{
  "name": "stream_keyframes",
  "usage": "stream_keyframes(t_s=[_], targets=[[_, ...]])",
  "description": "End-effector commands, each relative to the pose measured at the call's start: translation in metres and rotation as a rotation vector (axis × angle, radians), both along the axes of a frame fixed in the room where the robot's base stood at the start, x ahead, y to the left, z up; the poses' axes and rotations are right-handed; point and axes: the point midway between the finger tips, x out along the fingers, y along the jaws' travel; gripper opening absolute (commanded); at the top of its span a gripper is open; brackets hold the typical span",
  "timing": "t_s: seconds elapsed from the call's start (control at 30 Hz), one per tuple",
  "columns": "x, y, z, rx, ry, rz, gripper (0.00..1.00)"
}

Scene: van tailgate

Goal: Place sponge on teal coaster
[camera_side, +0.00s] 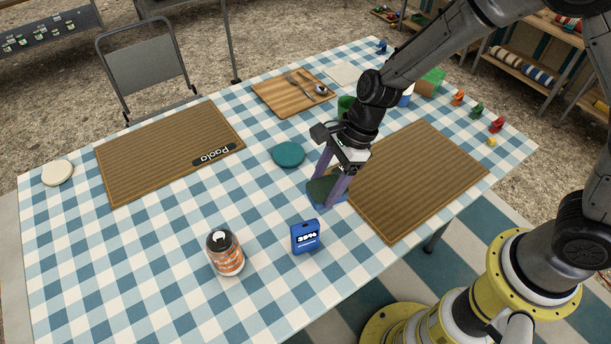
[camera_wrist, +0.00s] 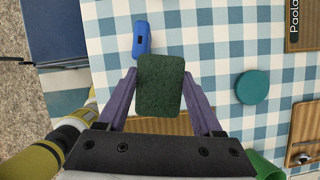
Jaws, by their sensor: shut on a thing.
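My gripper (camera_side: 335,190) is shut on the sponge (camera_side: 319,188), which has a dark green face. In the wrist view the sponge (camera_wrist: 160,86) sits between the two purple fingers (camera_wrist: 159,95). The sponge is over the checked cloth beside the left edge of the right brown mat; I cannot tell whether it touches the cloth. The teal coaster (camera_side: 288,154) lies flat and empty on the cloth, up and left of my gripper. In the wrist view the coaster (camera_wrist: 252,88) is to the right of the sponge.
A blue device (camera_side: 305,237) and a can (camera_side: 225,252) stand in front. A mat labelled Paola (camera_side: 160,155) lies left, another brown mat (camera_side: 420,180) right. A wooden board with cutlery (camera_side: 292,93) is behind. A green object (camera_side: 345,106) is partly hidden behind my arm.

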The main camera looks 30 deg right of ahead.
Motion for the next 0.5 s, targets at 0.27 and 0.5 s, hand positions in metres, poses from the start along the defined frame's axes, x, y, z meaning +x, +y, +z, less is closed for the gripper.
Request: stream_keyframes(t_s=[0.27,0.5], targets=[[0.028,-0.013,0.010,-0.002,0.029,-0.253,0.17],[0.089,-0.062,0.021,0.002,0.007,-0.540,0.17]])
